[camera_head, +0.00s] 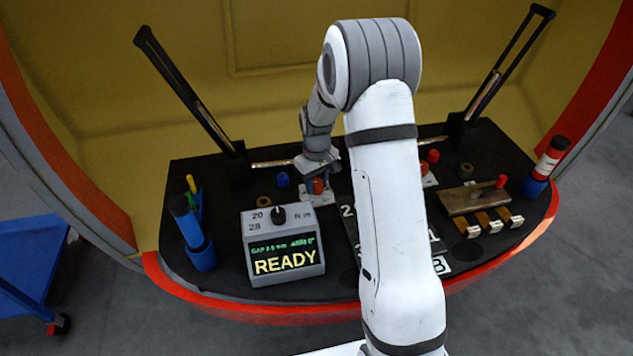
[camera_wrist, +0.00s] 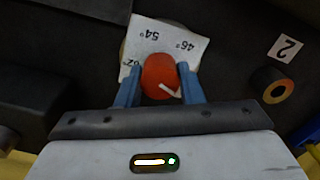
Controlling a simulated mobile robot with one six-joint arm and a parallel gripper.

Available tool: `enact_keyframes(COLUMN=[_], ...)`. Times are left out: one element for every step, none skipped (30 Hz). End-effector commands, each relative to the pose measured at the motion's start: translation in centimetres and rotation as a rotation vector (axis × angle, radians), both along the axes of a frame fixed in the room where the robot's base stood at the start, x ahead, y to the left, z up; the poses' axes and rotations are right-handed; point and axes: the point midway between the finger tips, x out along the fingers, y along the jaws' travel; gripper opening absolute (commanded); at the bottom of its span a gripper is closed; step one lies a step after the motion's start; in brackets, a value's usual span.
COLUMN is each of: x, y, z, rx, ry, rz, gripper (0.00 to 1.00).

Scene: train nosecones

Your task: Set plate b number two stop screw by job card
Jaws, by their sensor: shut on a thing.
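My gripper (camera_wrist: 159,88) is shut on a round red-orange screw head (camera_wrist: 159,74) with a white pointer mark; a blue finger lies on each side of it. The pointer aims towards the lower right in the wrist view. In the head view the screw head (camera_head: 318,187) shows under my gripper (camera_head: 320,178), left of my arm. A grey torque box (camera_head: 283,250) reads READY, with small gap and angle text I cannot read fully. Its dial (camera_head: 278,214) is marked 20 and 28 N m.
A tag "2" (camera_wrist: 285,47) lies beside a dark ring (camera_wrist: 275,86). A blue cap (camera_head: 283,180) and brown ring (camera_head: 263,201) stand left of the screw. Two dark posts (camera_head: 185,90) rise behind. A brown block (camera_head: 470,198) is right. My arm hides the middle.

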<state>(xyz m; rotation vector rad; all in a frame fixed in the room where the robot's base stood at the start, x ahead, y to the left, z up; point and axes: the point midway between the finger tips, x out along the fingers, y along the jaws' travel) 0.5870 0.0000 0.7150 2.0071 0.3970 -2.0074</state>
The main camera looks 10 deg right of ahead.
Motion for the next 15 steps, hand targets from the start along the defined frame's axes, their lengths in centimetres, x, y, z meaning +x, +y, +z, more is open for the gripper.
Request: enact_keyframes(x=[0.0, 0.0, 0.0, 0.0, 0.0, 0.0, 0.0, 0.0, 0.0, 0.0, 0.0, 0.0, 0.0, 0.0, 0.0], y=[0.0, 0.0, 0.0, 0.0, 0.0, 0.0, 0.0, 0.0, 0.0, 0.0, 0.0, 0.0, 0.0, 0.0, 0.0], z=[0.02, 0.02, 0.02, 0.02, 0.02, 0.02, 0.02, 0.02, 0.02, 0.02, 0.02, 0.02, 0.02, 0.02, 0.02], rx=[0.0, 0.0, 0.0, 0.0, 0.0, 0.0, 0.0, 0.0, 0.0, 0.0, 0.0, 0.0, 0.0, 0.0, 0.0], ry=[0.0, 0.0, 0.0, 0.0, 0.0, 0.0, 0.0, 0.0, 0.0, 0.0, 0.0, 0.0, 0.0, 0.0, 0.0], rz=[0.017, 0.028, 0.04, 0.048, 0.055, 0.063, 0.068, 0.072, 0.076, 0.078, 0.08, 0.082, 0.083, 0.083, 0.083], gripper=[0.11, 0.11, 0.11, 0.11, 0.11, 0.11, 0.11, 0.11, 0.11, 0.11, 0.11, 0.11, 0.11, 0.11, 0.11])
